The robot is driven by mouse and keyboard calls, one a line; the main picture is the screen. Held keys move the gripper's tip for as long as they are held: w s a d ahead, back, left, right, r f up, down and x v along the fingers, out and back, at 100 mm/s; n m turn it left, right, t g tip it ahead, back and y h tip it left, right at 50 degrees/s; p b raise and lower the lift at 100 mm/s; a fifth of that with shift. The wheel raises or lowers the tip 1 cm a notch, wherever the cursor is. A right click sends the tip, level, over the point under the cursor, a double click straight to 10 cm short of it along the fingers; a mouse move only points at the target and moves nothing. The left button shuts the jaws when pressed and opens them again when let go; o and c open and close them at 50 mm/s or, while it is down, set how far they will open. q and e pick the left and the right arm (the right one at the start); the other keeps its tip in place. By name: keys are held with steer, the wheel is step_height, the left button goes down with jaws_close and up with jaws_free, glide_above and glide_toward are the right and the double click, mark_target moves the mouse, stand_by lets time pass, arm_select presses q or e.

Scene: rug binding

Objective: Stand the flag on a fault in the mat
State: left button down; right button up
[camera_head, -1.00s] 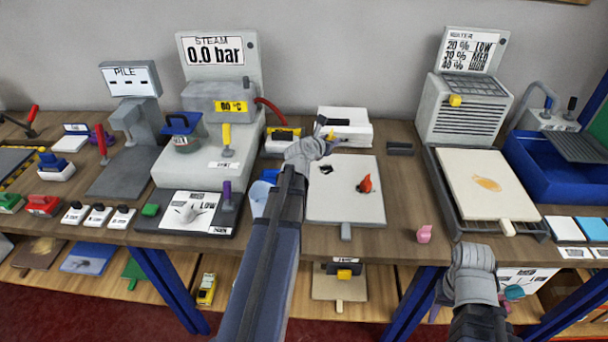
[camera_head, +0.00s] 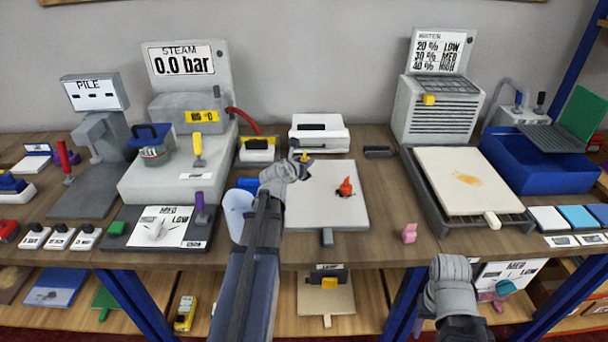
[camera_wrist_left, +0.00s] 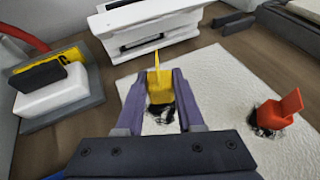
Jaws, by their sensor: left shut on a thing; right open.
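My left gripper (camera_wrist_left: 160,95) is shut on a yellow flag (camera_wrist_left: 158,80), held upright over the back-left part of the cream mat (camera_wrist_left: 215,90). A dark, frayed fault (camera_wrist_left: 160,113) shows in the mat directly at the flag's base; I cannot tell whether the base touches it. In the head view the left gripper (camera_head: 300,163) hides most of that fault. A red-orange flag (camera_head: 346,187) stands on a second dark fault (camera_wrist_left: 264,128) to the right. My right gripper (camera_head: 450,285) is low at the table's front edge, its fingertips hidden.
The steam machine (camera_head: 190,100) is at left, a pale board on a tray (camera_head: 465,180) at right. A pink piece (camera_head: 409,233) lies near the front edge.

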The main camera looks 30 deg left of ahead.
arm_select(q)
steer(key=shift+f+b, duration=1.7)
steer(key=shift+f, duration=0.15)
arm_select(e)
steer(key=shift+f, duration=1.8)
arm_select(q)
steer(key=shift+f, duration=0.2)
steer(key=c, duration=0.5)
jaws_free()
steer(key=shift+r, duration=0.1)
arm_select(e)
steer(key=shift+f, duration=0.1)
arm_select(q)
steer(key=shift+r, duration=0.2)
steer(key=shift+s+r, duration=0.15)
steer(key=shift+s, duration=0.2)
steer(key=p+v, duration=0.4)
steer(key=v, duration=0.6)
steer(key=shift+s+d+r, duration=0.1)
steer(key=shift+s, duration=0.05)
steer(key=shift+s+p, duration=0.3)
steer(key=shift+s, duration=0.15)
arm_select(e)
steer(key=shift+s+r, duration=0.3)
steer(key=shift+r, duration=0.5)
steer(key=shift+s+r, duration=0.3)
steer(key=shift+r, duration=0.5)
steer(key=shift+s+r, duration=0.3)
steer(key=shift+r, duration=0.5)
